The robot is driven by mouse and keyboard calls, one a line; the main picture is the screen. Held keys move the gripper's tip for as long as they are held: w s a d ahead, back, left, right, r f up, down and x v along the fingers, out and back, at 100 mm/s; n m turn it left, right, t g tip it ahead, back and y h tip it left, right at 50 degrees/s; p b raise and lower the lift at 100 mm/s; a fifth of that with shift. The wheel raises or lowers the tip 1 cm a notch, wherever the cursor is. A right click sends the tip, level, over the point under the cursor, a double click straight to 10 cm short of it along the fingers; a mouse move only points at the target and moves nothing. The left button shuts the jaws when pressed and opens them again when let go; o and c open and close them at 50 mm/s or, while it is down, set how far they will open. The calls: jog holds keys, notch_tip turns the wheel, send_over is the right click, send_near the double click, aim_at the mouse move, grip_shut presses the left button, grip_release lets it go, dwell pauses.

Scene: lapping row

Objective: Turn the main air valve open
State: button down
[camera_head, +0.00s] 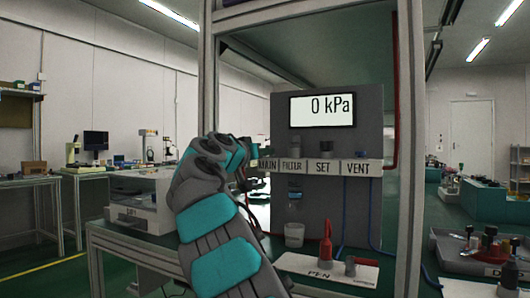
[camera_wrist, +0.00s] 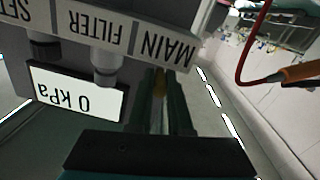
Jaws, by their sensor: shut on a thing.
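The grey panel (camera_head: 340,200) carries a label strip reading MAIN, FILTER, SET and VENT, with a display (camera_head: 322,109) showing 0 kPa. My gripper (camera_head: 246,164) is at the MAIN end of the strip, on the panel's left; my wrist covers part of that label. In the wrist view, which is upside down, my gripper (camera_wrist: 160,100) is shut on the main air valve's handle (camera_wrist: 159,84), a narrow yellowish-brown piece beside the MAIN label. Most of the valve is hidden by the fingers, so its angle is hard to tell.
A clear cup (camera_head: 294,235) stands below the filter. A red-handled tool (camera_head: 326,250) is on a white plate marked PEN. A metal frame post (camera_head: 408,150) rises right of the panel, with a red hose beside it. A white machine (camera_head: 140,205) is at left.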

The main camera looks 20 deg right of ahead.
jog(key=shift+w+a+r+m+g+h+p, duration=0.2)
jog(key=shift+a+r+m+g+h+p, duration=0.15)
jog(key=shift+g+p, duration=0.2)
jog(key=shift+d+f, duration=0.15)
jog(key=shift+f, duration=0.05)
jog(key=shift+g, duration=0.25)
jog(key=c, duration=0.8)
grip_release()
jog(key=shift+f, duration=0.1)
jog(key=shift+c, duration=0.2)
